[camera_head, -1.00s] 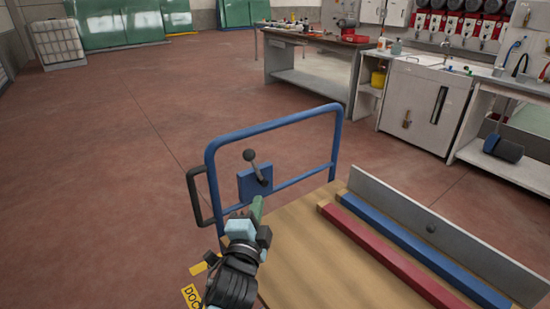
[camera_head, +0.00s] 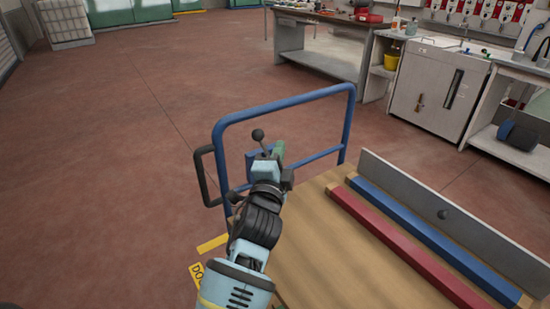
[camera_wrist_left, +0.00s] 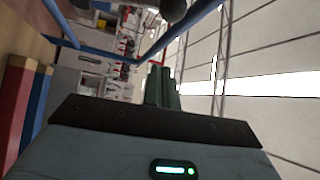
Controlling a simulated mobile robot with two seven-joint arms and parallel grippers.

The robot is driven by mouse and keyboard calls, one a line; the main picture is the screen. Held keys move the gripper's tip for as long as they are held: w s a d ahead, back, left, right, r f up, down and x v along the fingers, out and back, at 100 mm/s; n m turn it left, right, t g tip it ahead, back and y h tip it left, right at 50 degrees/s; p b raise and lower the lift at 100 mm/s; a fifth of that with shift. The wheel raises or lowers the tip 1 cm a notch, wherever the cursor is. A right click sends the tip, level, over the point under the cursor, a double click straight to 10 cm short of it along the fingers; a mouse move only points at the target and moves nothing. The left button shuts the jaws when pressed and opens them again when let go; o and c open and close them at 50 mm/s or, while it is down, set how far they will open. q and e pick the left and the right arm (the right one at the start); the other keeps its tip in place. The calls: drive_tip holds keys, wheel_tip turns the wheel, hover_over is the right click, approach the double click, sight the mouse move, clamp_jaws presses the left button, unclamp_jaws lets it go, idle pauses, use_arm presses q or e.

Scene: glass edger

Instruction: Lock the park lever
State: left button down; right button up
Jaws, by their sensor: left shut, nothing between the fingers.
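The park lever (camera_head: 258,135) is a dark round knob on a short stem, leaning slightly left in the head view. It sits on a blue plate (camera_head: 251,163) fixed to the blue tube frame of a cart. My left gripper (camera_head: 279,149), with green fingers, is just right of the lever and hides its lower stem and much of the plate. In the left wrist view the fingers (camera_wrist_left: 162,87) are together and empty. A grey rounded part, apparently the lever knob (camera_wrist_left: 173,9), shows at the top edge there. I cannot tell whether the fingers touch the lever. My right gripper is not in view.
The cart's wooden deck (camera_head: 318,250) carries a red bar (camera_head: 400,245) and a blue bar (camera_head: 430,235) beside a grey upright board (camera_head: 440,212). A dark side handle (camera_head: 206,178) juts left from the frame. The floor left of the cart is open.

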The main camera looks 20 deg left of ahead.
sight(265, 147)
use_arm(q)
drive_tip(key=w+a, duration=0.4)
drive_tip(key=shift+w+p, duration=0.2)
drive_tip(key=shift+p, duration=0.25)
idle(0.4)
drive_tip(key=shift+a, duration=0.1)
